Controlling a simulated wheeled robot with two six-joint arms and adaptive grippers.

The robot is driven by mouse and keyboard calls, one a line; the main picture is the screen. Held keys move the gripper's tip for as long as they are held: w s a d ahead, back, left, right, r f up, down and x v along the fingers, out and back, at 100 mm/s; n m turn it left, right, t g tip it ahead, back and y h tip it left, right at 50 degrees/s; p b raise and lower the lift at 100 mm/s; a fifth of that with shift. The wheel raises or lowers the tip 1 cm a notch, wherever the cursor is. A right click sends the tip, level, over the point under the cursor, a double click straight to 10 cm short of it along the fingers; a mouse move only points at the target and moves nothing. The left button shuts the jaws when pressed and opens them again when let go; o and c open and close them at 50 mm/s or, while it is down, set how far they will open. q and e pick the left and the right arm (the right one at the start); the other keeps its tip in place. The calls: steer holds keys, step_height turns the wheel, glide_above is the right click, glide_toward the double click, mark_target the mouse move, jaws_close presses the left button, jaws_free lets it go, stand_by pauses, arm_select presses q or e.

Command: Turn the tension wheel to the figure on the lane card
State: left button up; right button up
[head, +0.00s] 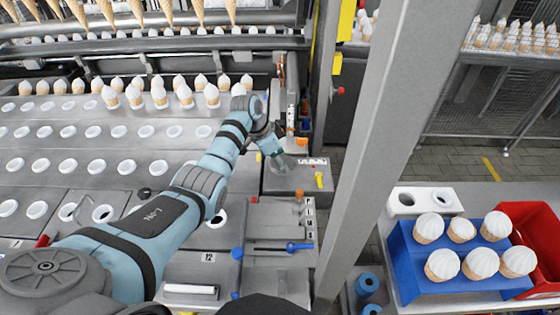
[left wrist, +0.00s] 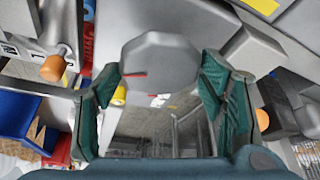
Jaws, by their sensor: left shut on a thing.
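The tension wheel (left wrist: 165,62) is a grey, many-sided knob with a red pointer line on its face, seen in the left wrist view. The line lies nearly level and points left. My left gripper (left wrist: 160,80) has its green-padded fingers on both sides of the wheel and is shut on it. In the head view my left gripper (head: 277,150) reaches down to the grey panel at the machine's right end, and hides most of the wheel. A small white card (head: 208,257) reading 12 lies on the machine's front. My right gripper is not in view.
Beside the wheel are a white scale strip (head: 312,161) with unreadable marks and a yellow knob (head: 319,180). Blue-handled levers (head: 299,247) sit nearer. A grey post (head: 378,130) rises to the right. Beyond it are a blue tray (head: 405,262) of cones and a red crate (head: 540,225).

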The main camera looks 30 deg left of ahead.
arm_select(q)
steer(key=m+b, duration=0.1)
steer(key=b, duration=0.1)
steer(key=m+b, duration=0.2)
steer(key=m+g+h+b, duration=0.1)
steer(key=b, duration=0.2)
steer(key=shift+w+a+f+m, duration=0.1)
steer(key=shift+f+m, duration=0.15)
steer(key=shift+m, duration=0.05)
steer(key=shift+r+m+g+b, duration=0.25)
steer(key=shift+m+b, duration=0.25)
steer(key=shift+b, duration=0.4)
steer(key=o, duration=1.2)
steer(key=shift+c, duration=0.2)
steer(key=v, duration=1.2)
steer(key=shift+a, duration=0.15)
